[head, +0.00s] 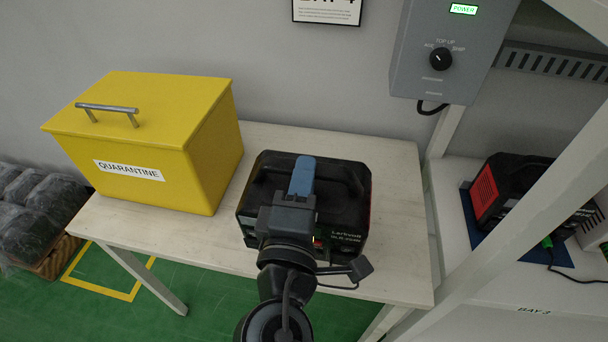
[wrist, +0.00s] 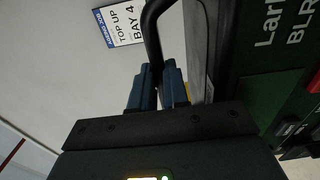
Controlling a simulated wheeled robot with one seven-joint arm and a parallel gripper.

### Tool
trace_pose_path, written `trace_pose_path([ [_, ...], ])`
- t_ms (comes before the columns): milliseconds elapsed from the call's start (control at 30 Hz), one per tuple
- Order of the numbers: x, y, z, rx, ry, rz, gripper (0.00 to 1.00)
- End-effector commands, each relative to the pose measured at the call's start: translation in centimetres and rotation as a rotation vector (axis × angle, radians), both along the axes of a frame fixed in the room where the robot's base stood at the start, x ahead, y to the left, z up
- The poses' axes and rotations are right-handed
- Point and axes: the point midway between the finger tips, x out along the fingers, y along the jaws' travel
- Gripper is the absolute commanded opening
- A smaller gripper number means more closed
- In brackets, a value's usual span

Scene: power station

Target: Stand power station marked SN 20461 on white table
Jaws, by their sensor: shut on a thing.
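A black power station (head: 345,205) with a dark green front panel is over the middle of the white table (head: 400,270). It looks upright; whether its base touches the tabletop is hidden. My gripper (head: 303,165) is shut on its black handle. In the wrist view, the blue fingers of my gripper (wrist: 157,80) close around the handle bar, and the power station (wrist: 255,85) shows at the right with part of its lettering. The small print under its brand name is too small to read as a serial number.
A yellow lidded QUARANTINE box (head: 150,140) stands on the table's left part. A grey wall unit (head: 450,50) with a dial and a lit POWER sign hangs at upper right. Another black and red power station (head: 510,190) is on the right shelf. Wrapped goods (head: 35,210) lie at far left.

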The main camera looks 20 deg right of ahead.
Motion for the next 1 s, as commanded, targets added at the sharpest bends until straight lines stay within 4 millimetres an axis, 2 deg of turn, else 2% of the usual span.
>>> trace_pose_path([
  [33, 0.0, 0.0, 0.5, -0.002, -0.011, 0.000, 0.00],
  [367, 1.0, -0.8, 0.4, -0.002, -0.012, -0.002, 0.00],
  [1000, 5.1, -3.7, 0.0, -0.004, -0.011, -0.002, 0.00],
])
